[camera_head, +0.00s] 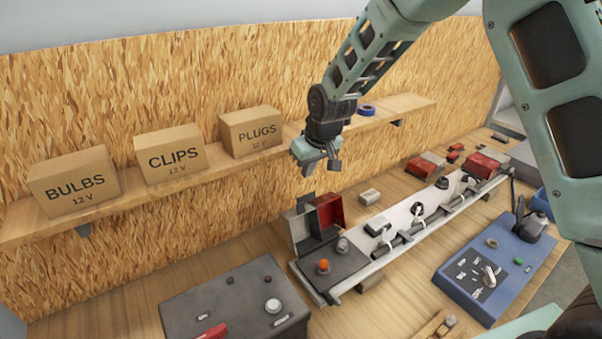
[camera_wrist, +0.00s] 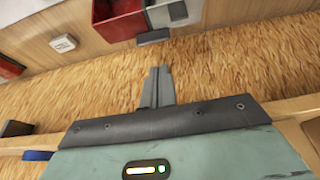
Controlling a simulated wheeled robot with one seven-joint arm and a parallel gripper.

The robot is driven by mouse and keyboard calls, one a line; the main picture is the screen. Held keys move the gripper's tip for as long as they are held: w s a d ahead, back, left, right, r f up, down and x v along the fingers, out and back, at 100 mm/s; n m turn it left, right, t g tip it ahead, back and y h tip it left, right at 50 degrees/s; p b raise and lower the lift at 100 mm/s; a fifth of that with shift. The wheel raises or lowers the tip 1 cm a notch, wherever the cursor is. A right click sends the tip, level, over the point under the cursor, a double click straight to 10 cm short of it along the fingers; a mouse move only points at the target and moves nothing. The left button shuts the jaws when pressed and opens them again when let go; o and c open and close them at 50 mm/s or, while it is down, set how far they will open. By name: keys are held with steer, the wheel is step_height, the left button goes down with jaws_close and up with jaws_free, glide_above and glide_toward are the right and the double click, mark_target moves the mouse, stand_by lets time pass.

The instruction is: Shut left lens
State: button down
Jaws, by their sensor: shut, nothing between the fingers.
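The left lens (camera_head: 328,212) is a red and grey hinged cover, standing open at the back edge of the left lamp. The dark lamp base (camera_head: 342,268) lies uncovered, with an orange bulb (camera_head: 323,265) and a clear bulb (camera_head: 342,244) showing. In the wrist view the red lens part (camera_wrist: 122,22) is at the top, with a dark tab (camera_wrist: 153,37) on its edge. My gripper (camera_head: 320,168) is shut and empty, above and behind the lens, apart from it. Its fingertips show together in the wrist view (camera_wrist: 158,72).
A pale bar (camera_head: 410,215) with cables and clips runs right from the lamp to another red lamp (camera_head: 485,165). A small white block (camera_head: 370,196) lies behind it. A shelf (camera_head: 225,165) with boxes is behind. A dark control box (camera_head: 235,305) and a blue one (camera_head: 495,265) are in front.

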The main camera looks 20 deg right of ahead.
steer(key=p+x, duration=0.4)
steer(key=x, duration=0.5)
steer(key=shift+s, duration=0.1)
